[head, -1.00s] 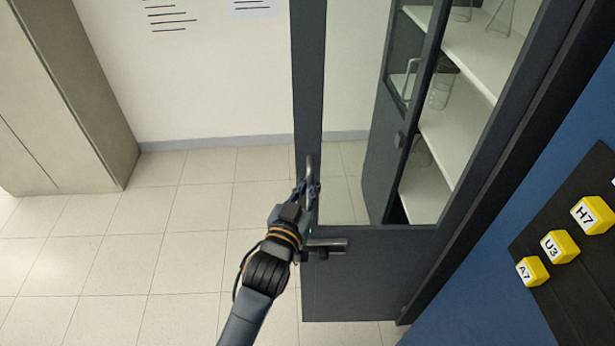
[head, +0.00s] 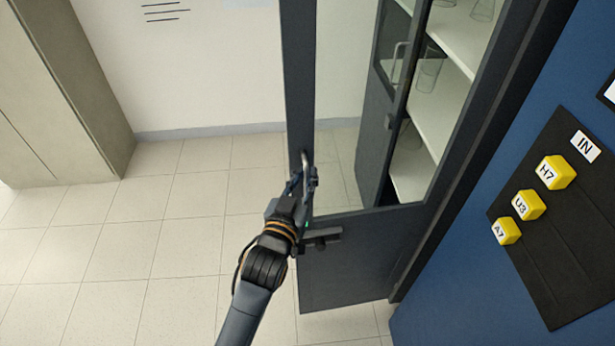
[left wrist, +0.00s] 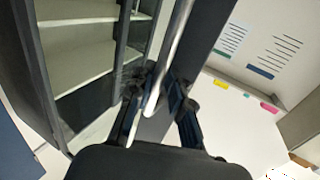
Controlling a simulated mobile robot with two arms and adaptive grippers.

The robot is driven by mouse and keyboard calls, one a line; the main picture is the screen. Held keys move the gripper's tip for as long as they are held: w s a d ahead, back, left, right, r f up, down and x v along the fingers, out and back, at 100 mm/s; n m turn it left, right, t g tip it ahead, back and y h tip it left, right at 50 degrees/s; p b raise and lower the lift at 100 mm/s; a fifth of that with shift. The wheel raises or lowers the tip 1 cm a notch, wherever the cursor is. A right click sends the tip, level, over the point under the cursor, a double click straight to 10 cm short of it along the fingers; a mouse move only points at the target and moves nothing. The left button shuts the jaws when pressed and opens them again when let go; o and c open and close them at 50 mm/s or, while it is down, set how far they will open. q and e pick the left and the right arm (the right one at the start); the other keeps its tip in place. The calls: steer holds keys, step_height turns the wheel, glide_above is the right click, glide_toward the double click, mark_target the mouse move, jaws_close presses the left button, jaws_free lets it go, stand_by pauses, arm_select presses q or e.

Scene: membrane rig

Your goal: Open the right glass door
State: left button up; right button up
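The right glass door (head: 345,275) has a dark frame around a clear pane. It stands swung out from the cabinet, hinged on its right side, with shelves showing through the pane. Its upright metal bar handle (head: 305,162) is on the free left edge; it also shows in the left wrist view (left wrist: 177,35). My left gripper (head: 303,184) is at the lower part of this handle. In the left wrist view its fingers (left wrist: 160,92) lie close on both sides of the bar and look shut on it. My right gripper is out of view.
A second dark door with a handle (head: 397,62) shows behind the pane. Glassware (head: 428,75) stands on white shelves. A blue panel at right bears a black board with yellow labelled blocks (head: 528,205). A grey locker (head: 65,95) stands far left. The tiled floor left is clear.

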arm_select(q)
steer(key=shift+o, duration=0.6)
steer(key=shift+s+a, duration=0.1)
steer(key=v, duration=1.2)
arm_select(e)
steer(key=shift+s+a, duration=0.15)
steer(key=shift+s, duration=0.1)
